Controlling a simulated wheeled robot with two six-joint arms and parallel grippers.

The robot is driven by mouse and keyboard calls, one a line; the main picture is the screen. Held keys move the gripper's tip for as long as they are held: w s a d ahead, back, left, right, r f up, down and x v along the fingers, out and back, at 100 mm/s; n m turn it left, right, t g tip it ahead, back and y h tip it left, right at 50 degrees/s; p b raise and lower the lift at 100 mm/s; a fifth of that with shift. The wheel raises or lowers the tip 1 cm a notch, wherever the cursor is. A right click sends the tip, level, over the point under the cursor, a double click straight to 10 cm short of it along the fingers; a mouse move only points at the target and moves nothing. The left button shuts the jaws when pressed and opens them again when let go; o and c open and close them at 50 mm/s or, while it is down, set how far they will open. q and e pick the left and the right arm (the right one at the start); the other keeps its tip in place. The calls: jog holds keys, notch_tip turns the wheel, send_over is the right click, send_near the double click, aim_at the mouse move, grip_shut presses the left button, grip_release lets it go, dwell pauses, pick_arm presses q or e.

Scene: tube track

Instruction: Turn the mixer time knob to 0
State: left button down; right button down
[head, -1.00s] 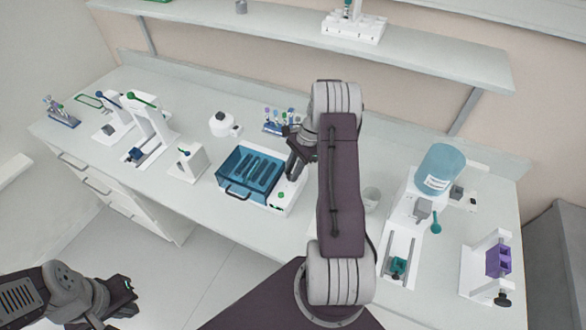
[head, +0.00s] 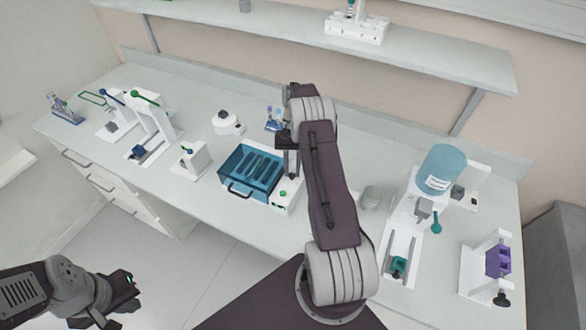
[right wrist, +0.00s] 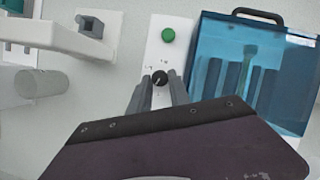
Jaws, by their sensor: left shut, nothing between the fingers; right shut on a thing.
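The mixer is a box with a clear blue lid (head: 252,172) and a white control panel (head: 290,203) on its right side. The panel carries a green button (right wrist: 168,35) and a small black time knob (right wrist: 160,77) with a pale pointer line. Marks around the knob are too small to read. My right gripper (right wrist: 161,88) points down at the panel, its two fingers shut on the knob from both sides. In the head view my right gripper (head: 290,165) hides the knob. My left gripper (head: 128,290) is shut and empty, low at the left, away from the bench.
A white device with a black cap (head: 227,122) and a small white box (head: 190,160) stand left of the mixer. A clear beaker (head: 370,197) stands to its right. Further right are a blue-tanked device (head: 440,170) and a purple holder (head: 498,260). A shelf (head: 420,55) hangs above.

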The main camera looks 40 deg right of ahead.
jog(key=shift+w+a+n+g+h, duration=0.15)
jog(key=shift+n+h, duration=0.25)
jog(key=shift+n, duration=0.7)
jog(key=shift+n+g+h, duration=0.15)
jog(key=shift+n+h, duration=0.25)
jog(key=shift+n, duration=0.7)
jog(key=c, duration=1.2)
grip_release()
